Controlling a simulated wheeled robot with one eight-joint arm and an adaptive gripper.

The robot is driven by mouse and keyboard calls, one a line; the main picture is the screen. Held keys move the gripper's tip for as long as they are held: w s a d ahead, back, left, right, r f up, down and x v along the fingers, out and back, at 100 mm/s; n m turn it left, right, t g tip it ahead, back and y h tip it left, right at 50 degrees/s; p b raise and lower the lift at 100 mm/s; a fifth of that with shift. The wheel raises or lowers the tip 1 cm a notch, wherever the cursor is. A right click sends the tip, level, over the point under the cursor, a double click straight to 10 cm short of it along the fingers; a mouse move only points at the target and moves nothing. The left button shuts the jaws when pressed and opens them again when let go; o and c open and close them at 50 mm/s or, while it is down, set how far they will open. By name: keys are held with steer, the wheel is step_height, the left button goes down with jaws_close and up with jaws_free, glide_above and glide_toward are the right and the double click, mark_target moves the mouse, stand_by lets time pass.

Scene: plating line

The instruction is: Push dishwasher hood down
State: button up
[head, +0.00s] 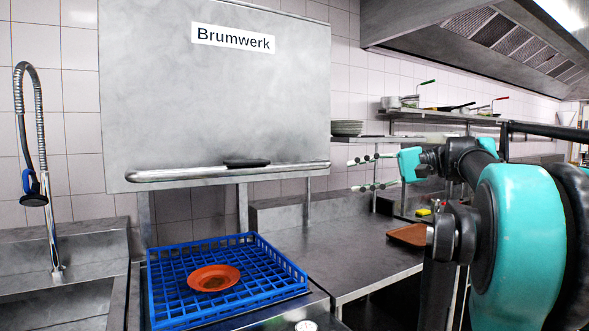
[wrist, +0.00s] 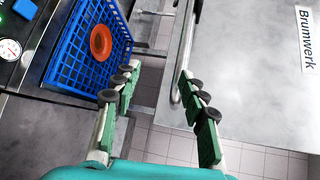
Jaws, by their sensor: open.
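The dishwasher hood (head: 215,95), a grey metal box labelled Brumwerk, is raised above the blue rack. In the wrist view the hood (wrist: 250,75) fills the right side. My gripper (head: 353,175) is open and empty, to the right of the handle's right end in the head view, fingers pointing left. In the wrist view its fingertips (wrist: 158,72) are spread; the right finger appears close to the handle, but I cannot tell whether they touch.
Under the hood a blue rack (head: 160,310) holds an orange plate (head: 214,278). A sink (head: 60,305) and a spray tap (head: 38,150) stand left. A steel counter (head: 345,262) extends right, with a brown tray (head: 408,235). A shelf with dishes is behind.

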mark_target(304, 166)
step_height(304, 166, up, 4)
steer(key=shift+y, duration=0.3)
steer(key=x, duration=1.6)
steer(key=shift+a, duration=0.45)
steer(key=shift+c, duration=0.6)
jaws_close()
